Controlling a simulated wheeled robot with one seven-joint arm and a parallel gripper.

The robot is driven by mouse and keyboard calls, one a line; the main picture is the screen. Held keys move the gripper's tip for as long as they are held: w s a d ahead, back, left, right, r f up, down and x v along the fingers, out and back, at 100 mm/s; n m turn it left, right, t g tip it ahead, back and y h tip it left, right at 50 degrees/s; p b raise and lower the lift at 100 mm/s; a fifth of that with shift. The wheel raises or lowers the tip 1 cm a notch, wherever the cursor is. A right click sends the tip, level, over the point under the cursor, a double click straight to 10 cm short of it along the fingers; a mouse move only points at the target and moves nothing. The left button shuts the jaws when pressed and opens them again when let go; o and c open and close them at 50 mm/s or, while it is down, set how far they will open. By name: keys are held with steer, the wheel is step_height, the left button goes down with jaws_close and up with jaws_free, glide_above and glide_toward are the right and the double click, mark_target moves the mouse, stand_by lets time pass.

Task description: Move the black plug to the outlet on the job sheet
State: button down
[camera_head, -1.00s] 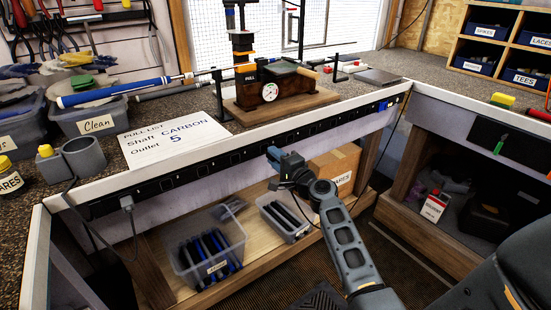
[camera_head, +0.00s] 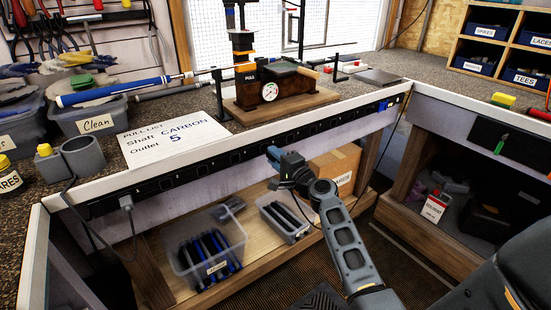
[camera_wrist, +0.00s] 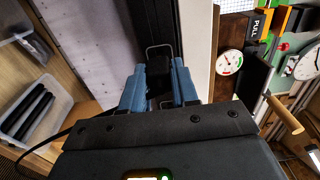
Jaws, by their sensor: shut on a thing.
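My gripper (camera_head: 273,155) is in front of the bench's front edge, just below the black outlet strip (camera_head: 205,157). In the wrist view, its blue fingers (camera_wrist: 159,88) are shut on the black plug (camera_wrist: 158,76), which shows as a dark block between them. The strip (camera_wrist: 153,22) runs straight ahead of the fingertips, with a thin pale outline just beyond the plug. I cannot tell whether the plug touches the strip. The job sheet (camera_head: 172,141) lies on the bench and reads "PULL LIST, Shaft CARBON, Outlet 5".
A grey plug (camera_head: 126,203) sits in the strip's left part, its cord hanging down. A clear bin (camera_head: 207,250), a grey tray (camera_head: 284,218) and a cardboard box (camera_head: 335,168) stand on the lower shelf. A gauge (camera_head: 270,91) stands on the bench above.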

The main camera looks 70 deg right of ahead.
steer(key=shift+x, duration=1.35)
steer(key=c, duration=0.8)
jaws_free()
steer(key=b+v, duration=0.1)
steer(key=v, duration=0.7)
